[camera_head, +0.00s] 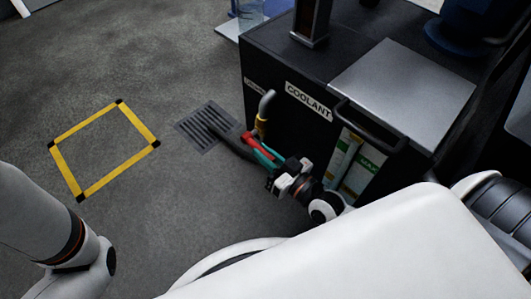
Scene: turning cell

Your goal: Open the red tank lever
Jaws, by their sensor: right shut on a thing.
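The black coolant tank (268,95) stands right of the middle, with a white COOLANT label (309,101) on its upper front edge. A grey and brass tap (262,122) sticks out of its front. The small red lever (249,138) is just below the tap. My right gripper (258,149) reaches in from the lower right and is shut on the red lever, with its teal fingers partly covering it. My left arm enters at the lower left, and its gripper is outside the picture.
A floor drain grate (196,122) lies left of the tank, with a dark hose-like shape beside it. A yellow-marked floor square (69,173) is empty. A metal plate (404,84), a black handle and a green-and-white label sit right of the tap. The left floor is clear.

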